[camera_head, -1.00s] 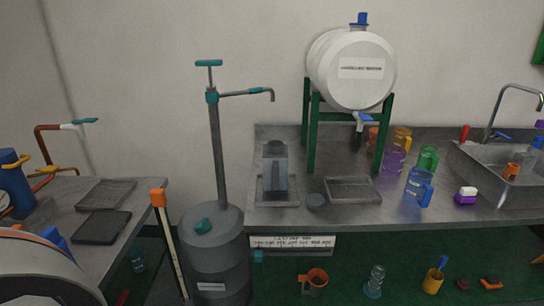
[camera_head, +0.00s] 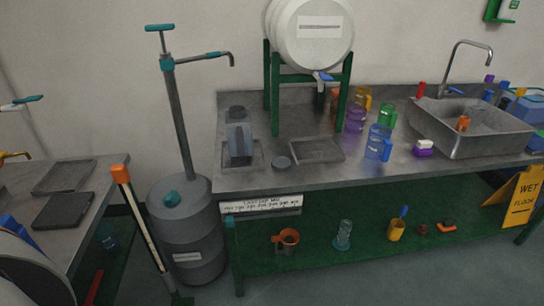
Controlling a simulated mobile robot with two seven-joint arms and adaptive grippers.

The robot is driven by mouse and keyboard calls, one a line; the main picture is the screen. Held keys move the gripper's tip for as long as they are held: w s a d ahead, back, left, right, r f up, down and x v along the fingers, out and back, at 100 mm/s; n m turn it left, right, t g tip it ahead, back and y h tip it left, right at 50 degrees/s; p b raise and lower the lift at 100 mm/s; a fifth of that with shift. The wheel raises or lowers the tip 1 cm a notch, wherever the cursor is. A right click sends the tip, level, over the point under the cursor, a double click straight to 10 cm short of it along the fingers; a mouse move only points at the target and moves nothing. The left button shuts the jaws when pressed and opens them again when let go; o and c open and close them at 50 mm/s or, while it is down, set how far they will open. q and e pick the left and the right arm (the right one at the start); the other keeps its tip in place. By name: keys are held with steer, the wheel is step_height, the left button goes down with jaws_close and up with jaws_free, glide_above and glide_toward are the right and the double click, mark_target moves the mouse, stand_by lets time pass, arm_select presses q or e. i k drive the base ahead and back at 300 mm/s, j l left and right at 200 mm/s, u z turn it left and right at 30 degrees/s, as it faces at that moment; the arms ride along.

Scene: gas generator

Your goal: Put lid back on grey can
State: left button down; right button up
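The grey can (camera_head: 240,142) stands upright near the left end of the long grey counter (camera_head: 350,178), in a shallow square tray. A dark round part shows at its top; I cannot tell whether it is an opening or a cap. Neither of my grippers is in view.
A shallow tray (camera_head: 316,151) lies right of the disc, below a white barrel (camera_head: 312,40) on a green stand. Coloured jugs and a sink (camera_head: 470,142) are further right. A grey drum with a hand pump (camera_head: 187,225) stands left of the counter.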

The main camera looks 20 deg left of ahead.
mark_target(238, 121)
steer(key=i+l+u, duration=0.2)
steer(key=i+l, duration=0.25)
steer(key=i+l+u, duration=0.2)
steer(key=i+l, duration=0.2)
steer(key=i+l+u, duration=0.2)
steer(key=i+l, duration=0.15)
steer(key=l, duration=0.25)
